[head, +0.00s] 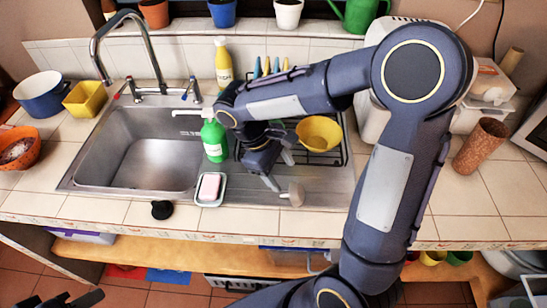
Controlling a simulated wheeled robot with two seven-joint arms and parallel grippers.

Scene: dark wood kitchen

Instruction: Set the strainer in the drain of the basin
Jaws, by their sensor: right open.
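The steel basin (150,150) is sunk into the counter left of centre; its drain is too indistinct to make out. A small pale grey piece (294,194) with a short stub lies on the drainboard (325,188); it may be the strainer. A black round piece (162,210) lies on the counter's front edge, and could be a plug or strainer. My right gripper (280,171) is open and empty above the drainboard, just up and left of the pale piece. Part of my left gripper (70,301) shows dark at the bottom left corner, far from the basin.
A green soap bottle (214,140) and a pink soap in a dish (210,188) stand between basin and drainboard. A yellow bowl (319,133) sits on a rack behind my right gripper. The faucet (130,55) arches behind the basin. The basin looks empty.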

